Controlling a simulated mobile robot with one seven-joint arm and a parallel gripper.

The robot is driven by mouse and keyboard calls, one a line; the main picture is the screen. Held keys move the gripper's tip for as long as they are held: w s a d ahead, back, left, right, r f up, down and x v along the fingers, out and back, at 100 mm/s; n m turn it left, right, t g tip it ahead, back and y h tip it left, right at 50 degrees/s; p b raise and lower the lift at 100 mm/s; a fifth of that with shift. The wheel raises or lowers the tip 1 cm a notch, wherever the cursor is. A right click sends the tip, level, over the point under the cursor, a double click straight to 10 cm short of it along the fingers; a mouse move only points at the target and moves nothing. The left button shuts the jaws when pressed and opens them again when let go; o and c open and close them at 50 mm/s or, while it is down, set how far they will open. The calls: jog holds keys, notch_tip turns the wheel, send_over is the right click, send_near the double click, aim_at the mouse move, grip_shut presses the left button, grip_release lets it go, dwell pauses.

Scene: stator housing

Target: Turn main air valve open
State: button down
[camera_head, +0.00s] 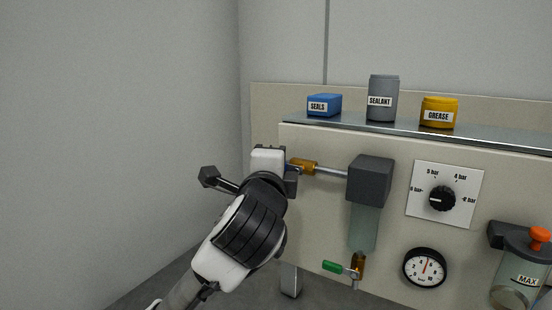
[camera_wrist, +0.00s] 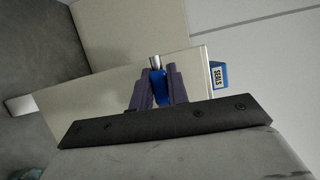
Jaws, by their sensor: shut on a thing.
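The main air valve has a brass body (camera_head: 304,167) on a metal pipe at the left of the panel. Its blue handle (camera_wrist: 159,90) shows between my fingers in the wrist view. My gripper (camera_head: 291,178) is at the left end of the brass body. In the wrist view, my gripper (camera_wrist: 160,77) has its two dark fingers shut on the blue handle, one on each side. In the head view the handle is mostly hidden by my gripper, so its exact angle is hard to tell.
A dark filter block (camera_head: 370,181) stands right of the valve. Below are a green-handled valve (camera_head: 334,266) and a gauge (camera_head: 424,267). A pressure knob (camera_head: 442,198) is further right. A blue SEALS box (camera_head: 324,105), SEALANT can (camera_head: 382,98) and GREASE jar (camera_head: 439,112) stand on the shelf.

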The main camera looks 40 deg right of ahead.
jog(key=shift+f+n, duration=0.2)
jog(key=shift+n, duration=0.1)
jog(key=c, duration=1.4)
grip_release()
jog(key=shift+o, duration=0.2)
jog(key=b+v, duration=0.4)
jog(key=v, duration=1)
jog(key=shift+r+b, duration=0.15)
jog(key=shift+b, duration=0.15)
jog(key=shift+w, duration=0.1)
